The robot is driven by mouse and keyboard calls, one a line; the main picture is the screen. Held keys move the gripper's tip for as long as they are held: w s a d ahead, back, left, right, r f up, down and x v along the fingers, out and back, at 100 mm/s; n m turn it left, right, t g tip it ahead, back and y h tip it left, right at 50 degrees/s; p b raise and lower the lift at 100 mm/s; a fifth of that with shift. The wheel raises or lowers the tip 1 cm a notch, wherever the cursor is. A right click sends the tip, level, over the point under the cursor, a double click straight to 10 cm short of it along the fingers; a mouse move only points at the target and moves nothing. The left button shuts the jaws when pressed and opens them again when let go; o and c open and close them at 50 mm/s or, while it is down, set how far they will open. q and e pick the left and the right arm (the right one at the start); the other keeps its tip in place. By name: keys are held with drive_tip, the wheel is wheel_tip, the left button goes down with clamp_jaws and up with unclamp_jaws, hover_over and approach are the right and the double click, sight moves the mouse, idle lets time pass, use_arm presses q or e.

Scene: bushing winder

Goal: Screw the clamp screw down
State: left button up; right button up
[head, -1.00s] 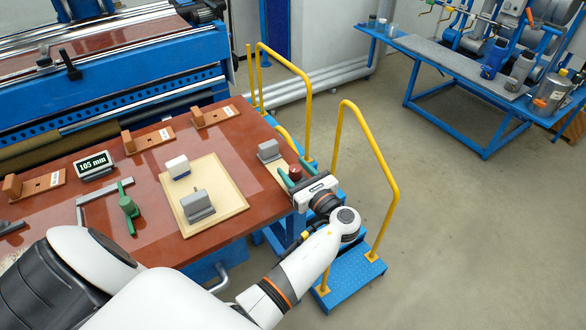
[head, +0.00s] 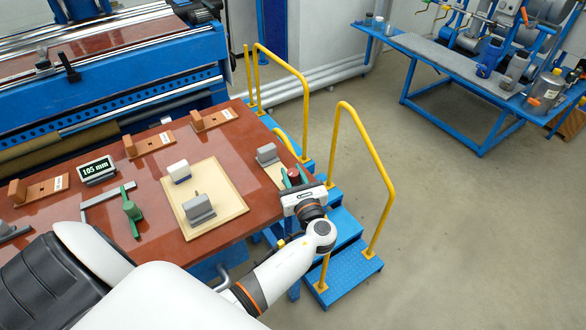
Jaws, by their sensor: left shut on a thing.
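The clamp screw shows as a dark red knob (head: 293,175) at the right corner of the red-brown table, beside a small cream plate with a grey block (head: 267,154). My left gripper (head: 294,177) reaches it from the front, with a green fingertip on each side of the knob. The gripper is shut on the knob. The screw's shaft and what lies under it are hidden by the gripper. My right gripper is not in view.
The red-brown table (head: 225,140) carries a cream board (head: 232,208) with white and grey blocks, a green-handled tool (head: 132,212), a display reading 105 mm (head: 96,170) and wooden holders. Yellow handrails (head: 382,185) and blue steps (head: 352,272) stand close right of the gripper.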

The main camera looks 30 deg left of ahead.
use_arm(q)
drive_tip(key=shift+a+r+m+t+h+p, duration=0.1)
drive_tip(key=shift+r+m+t+h+p, duration=0.15)
drive_tip(key=shift+m+t+h+p, duration=0.6)
drive_tip(key=m+t+h, duration=0.2)
drive_tip(key=shift+f+t+h, duration=0.15)
drive_tip(key=shift+t+h, duration=0.1)
drive_tip(key=shift+h, duration=0.1)
drive_tip(key=shift+f+m+t+h+b, duration=0.1)
drive_tip(key=shift+m+t+h+b, duration=0.2)
drive_tip(key=shift+m+t+h, duration=0.65)
drive_tip(key=m+h+b, duration=0.1)
drive_tip(key=m+h, duration=0.1)
drive_tip(key=h, duration=0.1)
drive_tip(key=shift+f+t, duration=0.1)
drive_tip(key=shift+t, duration=0.15)
drive_tip(key=m+h+b, duration=0.3)
drive_tip(key=h+b, duration=0.2)
drive_tip(key=b, duration=0.1)
drive_tip(key=m+h+b, duration=0.3)
drive_tip(key=h+b, duration=0.2)
drive_tip(key=b, duration=0.1)
drive_tip(key=shift+f, duration=0.15)
drive_tip(key=shift+r+m+h+b, duration=0.3)
drive_tip(key=shift+m+h+b, duration=0.15)
drive_tip(key=shift+b, duration=0.25)
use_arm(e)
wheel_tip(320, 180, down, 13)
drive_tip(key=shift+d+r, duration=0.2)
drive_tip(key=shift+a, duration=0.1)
